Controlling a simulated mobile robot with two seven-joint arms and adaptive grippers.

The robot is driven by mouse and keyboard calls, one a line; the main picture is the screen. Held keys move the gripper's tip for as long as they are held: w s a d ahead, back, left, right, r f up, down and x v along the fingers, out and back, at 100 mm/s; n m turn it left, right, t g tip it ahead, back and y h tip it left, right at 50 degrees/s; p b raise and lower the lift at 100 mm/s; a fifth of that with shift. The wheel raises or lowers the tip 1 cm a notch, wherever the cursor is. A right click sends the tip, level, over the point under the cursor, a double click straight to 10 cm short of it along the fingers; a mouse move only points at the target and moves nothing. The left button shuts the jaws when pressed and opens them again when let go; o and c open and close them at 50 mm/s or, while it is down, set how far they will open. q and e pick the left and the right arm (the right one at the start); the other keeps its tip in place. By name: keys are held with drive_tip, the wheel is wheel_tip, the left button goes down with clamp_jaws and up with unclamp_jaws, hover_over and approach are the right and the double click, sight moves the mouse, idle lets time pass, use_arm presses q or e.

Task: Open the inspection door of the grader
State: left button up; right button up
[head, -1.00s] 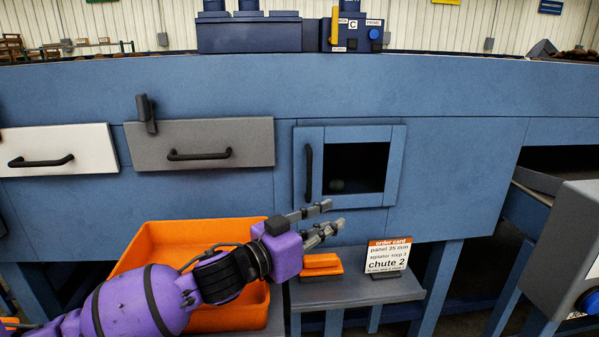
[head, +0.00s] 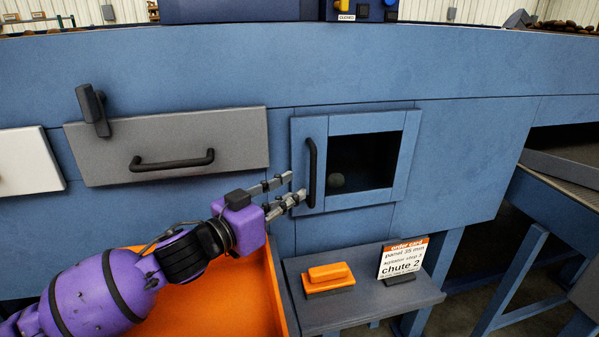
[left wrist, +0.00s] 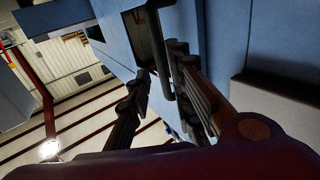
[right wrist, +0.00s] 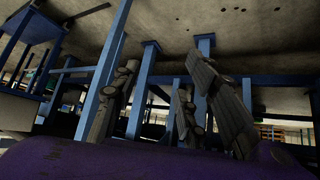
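The inspection door (head: 362,123) is a blue framed panel with a dark window, on the front of the blue grader. It looks closed. Its black vertical handle (head: 311,173) is on the door's left side. My right gripper (right wrist: 163,68) is open and empty, low among blue legs, outside the head view.
A grey drawer front (head: 230,135) with a black latch is left of the door. An orange bin (head: 262,290) lies under my left arm. A grey shelf (head: 350,312) below the door holds an orange-handled block (head: 330,274) and an order card (head: 402,258).

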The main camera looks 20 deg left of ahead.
sight(311, 181)
use_arm(q)
drive_tip(key=x, duration=0.6)
drive_tip(key=shift+w+r, duration=0.1)
drive_tip(key=shift+r, duration=0.1)
drive_tip(key=shift+x, duration=0.8)
drive_tip(key=shift+f, duration=0.1)
drive_tip(key=shift+c, duration=0.4)
clamp_jaws()
use_arm(e)
drive_tip(key=shift+r, duration=0.2)
